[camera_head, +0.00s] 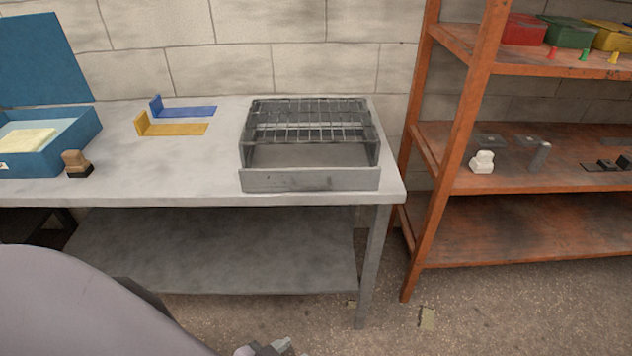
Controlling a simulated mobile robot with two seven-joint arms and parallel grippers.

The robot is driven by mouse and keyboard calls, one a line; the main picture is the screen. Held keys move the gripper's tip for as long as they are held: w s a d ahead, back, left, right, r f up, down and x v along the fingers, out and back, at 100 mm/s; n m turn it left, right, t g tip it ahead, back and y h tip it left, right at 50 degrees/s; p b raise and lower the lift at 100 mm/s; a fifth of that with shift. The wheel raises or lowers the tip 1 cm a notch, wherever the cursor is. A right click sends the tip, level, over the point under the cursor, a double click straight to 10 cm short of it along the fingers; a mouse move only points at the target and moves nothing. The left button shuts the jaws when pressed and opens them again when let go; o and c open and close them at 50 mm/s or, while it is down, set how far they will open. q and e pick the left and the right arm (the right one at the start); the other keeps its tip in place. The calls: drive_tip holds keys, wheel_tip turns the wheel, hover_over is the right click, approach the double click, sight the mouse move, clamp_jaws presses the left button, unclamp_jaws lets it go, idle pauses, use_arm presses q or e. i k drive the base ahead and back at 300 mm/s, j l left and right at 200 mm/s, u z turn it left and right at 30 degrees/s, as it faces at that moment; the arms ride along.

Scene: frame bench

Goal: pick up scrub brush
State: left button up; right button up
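A small block with a tan wooden grip and a dark base (77,164) stands on the grey bench near its front edge, just right of the blue box. It looks like the scrub brush, but it is too small to be sure. My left arm comes in at the bottom left, and a metallic part at the bottom edge looks like a piece of my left gripper (265,349). Its fingers are cut off, so its opening does not show. It is low in front of the bench, well apart from the brush. My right gripper is not in view.
The bench (190,177) holds an open blue box (75,135), blue (185,111) and yellow (175,129) brackets, and a grey tray with a wire rack (310,180). An orange shelf unit (550,220) stands right, bearing a small white object (482,161).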

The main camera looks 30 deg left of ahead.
sight(76, 167)
drive_tip(key=u, duration=2.3)
drive_tip(key=i+j+u, duration=0.1)
drive_tip(key=i, duration=0.25)
